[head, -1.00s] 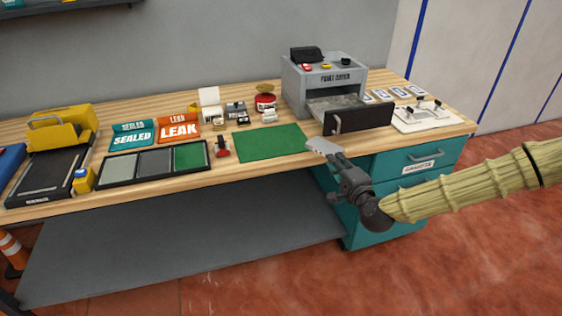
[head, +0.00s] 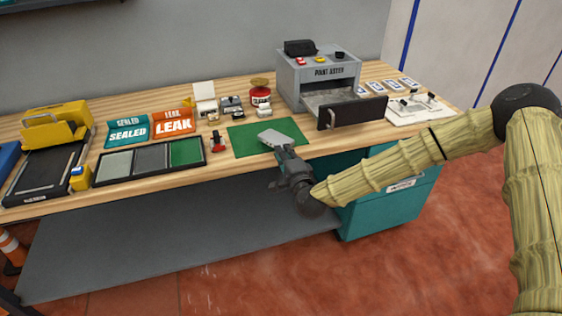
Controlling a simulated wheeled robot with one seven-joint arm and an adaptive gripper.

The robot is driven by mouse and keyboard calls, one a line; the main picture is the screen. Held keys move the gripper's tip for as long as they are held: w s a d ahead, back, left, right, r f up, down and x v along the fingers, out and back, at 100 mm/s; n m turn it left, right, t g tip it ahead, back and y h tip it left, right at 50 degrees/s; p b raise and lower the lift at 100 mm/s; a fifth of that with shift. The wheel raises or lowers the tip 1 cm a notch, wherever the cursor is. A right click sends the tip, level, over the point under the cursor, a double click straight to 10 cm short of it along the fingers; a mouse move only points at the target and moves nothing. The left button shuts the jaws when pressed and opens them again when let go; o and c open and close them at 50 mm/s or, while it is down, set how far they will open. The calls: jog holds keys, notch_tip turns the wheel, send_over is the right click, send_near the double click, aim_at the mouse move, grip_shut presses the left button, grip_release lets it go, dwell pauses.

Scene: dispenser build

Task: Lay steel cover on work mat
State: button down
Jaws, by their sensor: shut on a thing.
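The steel cover (head: 272,137) is a small pale grey plate in the head view. My gripper (head: 284,152) is shut on its near edge and holds it out flat or slightly tilted. The green work mat (head: 243,149) lies on the wooden bench. The cover shows over the right half of the mat. I cannot tell whether it touches the mat or hangs just above it. The gripper reaches in from the bench's front edge, and its fingertips are partly hidden by its own body.
The grey machine (head: 318,78) with its open dark-fronted drawer (head: 352,112) stands right of the mat. A small red-and-black tool (head: 218,143) and a three-pad tray (head: 150,160) lie left. Small parts and a red tin (head: 260,92) stand behind the mat.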

jog(key=f, duration=0.1)
jog(key=f+p, duration=0.1)
jog(key=f, duration=0.1)
jog(key=shift+w+a+f, duration=0.1)
jog(key=shift+a+f, duration=0.2)
jog(key=shift+a, duration=0.1)
jog(key=c, duration=1.5)
grip_release()
jog(key=shift+o, duration=0.2)
